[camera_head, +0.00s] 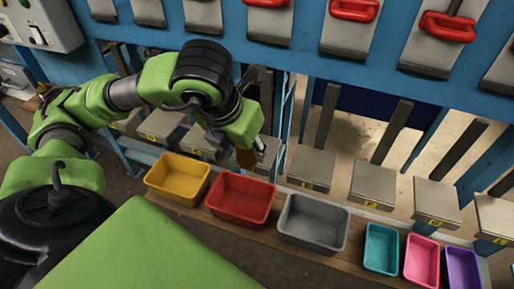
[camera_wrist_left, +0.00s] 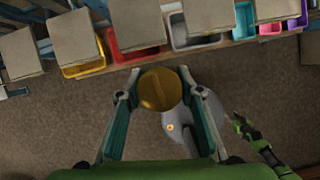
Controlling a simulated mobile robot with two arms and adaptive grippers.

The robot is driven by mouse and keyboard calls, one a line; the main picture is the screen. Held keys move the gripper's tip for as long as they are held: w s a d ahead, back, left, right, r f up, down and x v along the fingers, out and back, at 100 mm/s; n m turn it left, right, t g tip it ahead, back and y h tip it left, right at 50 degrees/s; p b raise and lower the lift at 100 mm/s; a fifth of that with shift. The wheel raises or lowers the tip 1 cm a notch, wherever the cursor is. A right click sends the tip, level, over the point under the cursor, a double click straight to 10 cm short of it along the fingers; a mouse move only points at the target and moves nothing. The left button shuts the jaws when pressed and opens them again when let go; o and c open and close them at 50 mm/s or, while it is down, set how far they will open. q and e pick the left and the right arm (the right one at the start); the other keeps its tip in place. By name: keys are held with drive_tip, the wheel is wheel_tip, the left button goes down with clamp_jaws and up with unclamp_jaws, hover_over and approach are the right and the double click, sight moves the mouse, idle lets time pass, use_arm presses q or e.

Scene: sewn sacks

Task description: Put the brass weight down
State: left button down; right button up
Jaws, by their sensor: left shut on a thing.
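The brass weight (camera_wrist_left: 160,91) is a round, gold-brown piece with a line across its face, seen between my left fingers in the left wrist view. My left gripper (camera_wrist_left: 158,98) is shut on it, with one finger on each side. In the head view the left gripper (camera_head: 250,150) points down behind the red bin, beside the grey plates, and the weight (camera_head: 245,158) shows small and dark at its tips. It appears held in the air. A green and black arm end (camera_wrist_left: 241,124), likely my right one, shows small in the wrist view; its fingers are unclear.
A board in front carries a yellow bin (camera_head: 178,178), red bin (camera_head: 240,199), grey bin (camera_head: 313,223), teal bin (camera_head: 381,249), pink bin (camera_head: 422,261) and purple bin (camera_head: 463,268). Behind them stand several labelled grey plates (camera_head: 311,167). Blue frame posts (camera_head: 287,105) rise near my left gripper.

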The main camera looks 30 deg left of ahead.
sight(274, 143)
use_arm(q)
drive_tip(key=n, duration=0.1)
drive_tip(key=n+y, duration=0.1)
drive_tip(key=shift+w+a+r+n, duration=0.15)
drive_tip(key=shift+a+r+n, duration=0.15)
drive_tip(key=shift+a+r, duration=0.1)
drive_tip(key=shift+w+a+f, duration=0.1)
drive_tip(key=shift+w+f, duration=0.05)
drive_tip(key=shift+w, duration=0.05)
drive_tip(key=w+a+f, duration=0.1)
drive_tip(key=w+f, duration=0.1)
drive_tip(key=w, duration=0.1)
drive_tip(key=w+a+f+p, duration=0.1)
drive_tip(key=w+a+f, duration=0.1)
drive_tip(key=w+f, duration=0.1)
drive_tip(key=w+a+f+p, duration=0.1)
drive_tip(key=w+f, duration=0.2)
drive_tip(key=w, duration=0.2)
drive_tip(key=shift+w+a, duration=0.1)
drive_tip(key=shift+a, duration=0.3)
drive_tip(key=shift+w+a+f+p, duration=0.2)
drive_tip(key=shift+w+f+p, duration=0.3)
drive_tip(key=shift+f, duration=0.1)
wheel_tip(274, 143, down, 2)
drive_tip(key=shift+f+p, duration=0.1)
drive_tip(key=shift+p, duration=0.6)
drive_tip(key=shift+w+a+f, duration=0.1)
drive_tip(key=shift+f, duration=0.45)
